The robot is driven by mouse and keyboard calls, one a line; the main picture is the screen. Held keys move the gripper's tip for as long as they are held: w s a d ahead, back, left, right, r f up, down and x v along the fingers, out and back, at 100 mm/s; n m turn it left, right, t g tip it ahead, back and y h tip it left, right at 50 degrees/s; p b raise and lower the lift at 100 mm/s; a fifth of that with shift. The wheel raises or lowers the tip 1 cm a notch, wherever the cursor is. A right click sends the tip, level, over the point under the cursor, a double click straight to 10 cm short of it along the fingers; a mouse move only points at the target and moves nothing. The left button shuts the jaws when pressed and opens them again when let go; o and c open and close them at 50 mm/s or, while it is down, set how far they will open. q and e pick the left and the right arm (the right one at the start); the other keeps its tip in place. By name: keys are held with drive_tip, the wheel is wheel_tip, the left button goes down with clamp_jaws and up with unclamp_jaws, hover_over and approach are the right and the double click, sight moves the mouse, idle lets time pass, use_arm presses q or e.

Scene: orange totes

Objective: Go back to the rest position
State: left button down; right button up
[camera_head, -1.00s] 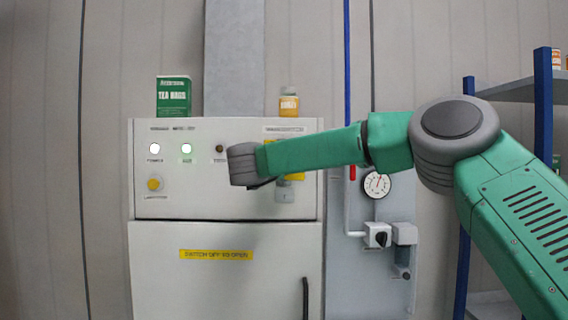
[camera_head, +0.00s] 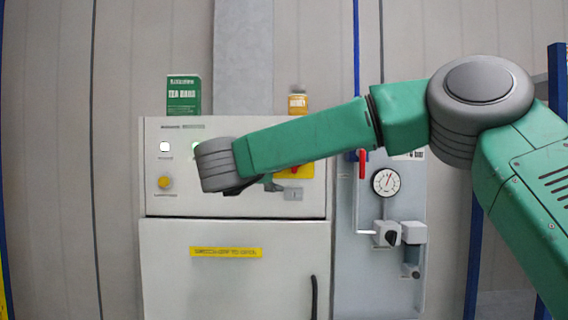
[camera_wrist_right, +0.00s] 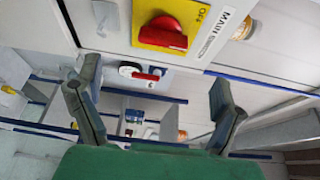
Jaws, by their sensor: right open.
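My right arm crosses the head view from the right, in front of a grey control cabinet (camera_head: 235,270). My right gripper (camera_wrist_right: 158,105) is open and empty in the right wrist view, its two fingers wide apart. In the head view it is mostly hidden behind my wrist; only a dark part shows below it. The red main switch on its yellow plate (camera_wrist_right: 168,30) lies beyond the fingers in the wrist view, apart from them. In the head view the yellow plate (camera_head: 297,172) is partly covered by my forearm. My left gripper is not in view.
A green tea box (camera_head: 183,95) and a honey jar (camera_head: 298,103) stand on the cabinet. A grey panel with a gauge (camera_head: 385,182) and red-handled valve (camera_head: 362,163) is to the right.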

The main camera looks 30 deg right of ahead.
drive_tip(key=shift+s+a, duration=0.2)
drive_tip(key=shift+s, duration=0.05)
drive_tip(key=shift+d+f, duration=0.1)
